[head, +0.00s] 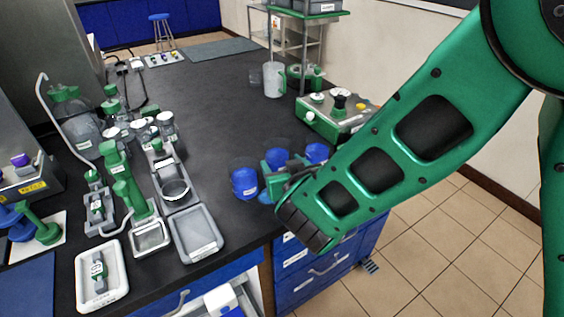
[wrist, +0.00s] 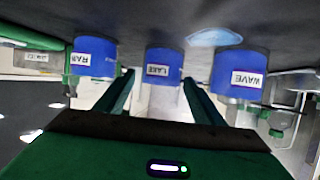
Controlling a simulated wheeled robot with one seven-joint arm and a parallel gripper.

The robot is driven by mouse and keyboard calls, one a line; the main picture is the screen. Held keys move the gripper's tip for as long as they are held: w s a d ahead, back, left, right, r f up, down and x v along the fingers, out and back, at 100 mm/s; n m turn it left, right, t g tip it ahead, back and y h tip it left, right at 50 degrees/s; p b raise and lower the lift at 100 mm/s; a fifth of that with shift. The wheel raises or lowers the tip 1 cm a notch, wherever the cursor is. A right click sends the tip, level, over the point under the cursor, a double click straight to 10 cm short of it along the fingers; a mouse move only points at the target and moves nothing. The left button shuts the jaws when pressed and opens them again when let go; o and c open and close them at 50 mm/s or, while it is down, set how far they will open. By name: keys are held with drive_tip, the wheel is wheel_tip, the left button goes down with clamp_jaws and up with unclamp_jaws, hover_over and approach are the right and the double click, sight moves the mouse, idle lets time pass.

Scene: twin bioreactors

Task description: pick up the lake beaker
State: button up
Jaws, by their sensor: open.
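The lake beaker (wrist: 164,62) is a blue beaker with a white LAKE label, upside down in the wrist view. It stands in the middle of a row of three blue beakers. My gripper (wrist: 160,92) is open, its two green fingers pointing toward the lake beaker, one to each side of its line. The beaker looks beyond the fingertips, with nothing held. In the head view my gripper (head: 284,176) is low over the counter among the blue beakers, and its jaws are partly hidden by my arm. Labels cannot be read there.
The wave beaker (wrist: 240,74) and a beaker with a label starting RA (wrist: 93,56) flank the lake beaker closely. A green-and-grey device (head: 337,115) and a white jug (head: 273,80) stand behind. Grey trays (head: 196,234) lie left. The counter's (head: 215,85) middle is clear.

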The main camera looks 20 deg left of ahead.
drive_tip(key=x, duration=0.4)
drive_tip(key=shift+w+a, duration=0.3)
drive_tip(key=shift+a, duration=0.05)
drive_tip(key=c, duration=0.8)
drive_tip(key=shift+r, duration=0.15)
drive_tip(key=shift+c, duration=0.2)
